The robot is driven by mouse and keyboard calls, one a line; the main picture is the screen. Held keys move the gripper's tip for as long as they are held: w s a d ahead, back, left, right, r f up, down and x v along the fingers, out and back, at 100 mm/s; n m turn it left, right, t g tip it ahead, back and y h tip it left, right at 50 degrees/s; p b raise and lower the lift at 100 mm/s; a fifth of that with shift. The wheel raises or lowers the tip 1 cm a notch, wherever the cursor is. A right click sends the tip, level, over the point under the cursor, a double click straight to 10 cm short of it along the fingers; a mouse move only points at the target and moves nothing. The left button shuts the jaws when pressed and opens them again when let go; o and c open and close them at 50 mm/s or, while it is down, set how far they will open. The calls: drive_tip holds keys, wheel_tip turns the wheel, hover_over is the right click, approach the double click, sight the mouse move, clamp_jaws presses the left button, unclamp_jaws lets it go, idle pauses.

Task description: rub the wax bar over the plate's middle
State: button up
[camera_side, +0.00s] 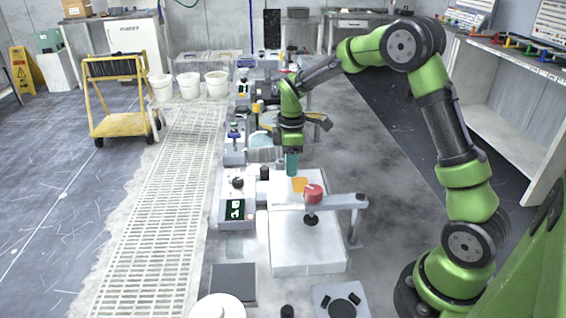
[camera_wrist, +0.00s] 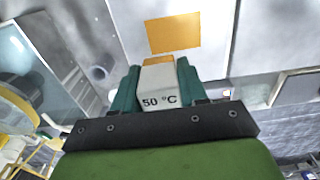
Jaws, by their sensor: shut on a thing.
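The held bar is hidden or too small to make out in the side view. A flat orange rectangle (camera_side: 300,185) lies on the plate just to the right of the fingertips; it also shows ahead of the bar in the wrist view (camera_wrist: 173,32). I cannot tell whether the bar touches the plate.
A red knob (camera_side: 313,193) on a grey side arm (camera_side: 345,201) stands over the plate, near the orange rectangle. A control box with a green display (camera_side: 235,209) is at the left. A dark square pad (camera_side: 234,281) lies in front.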

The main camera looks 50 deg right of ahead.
drive_tip(key=shift+r, duration=2.9)
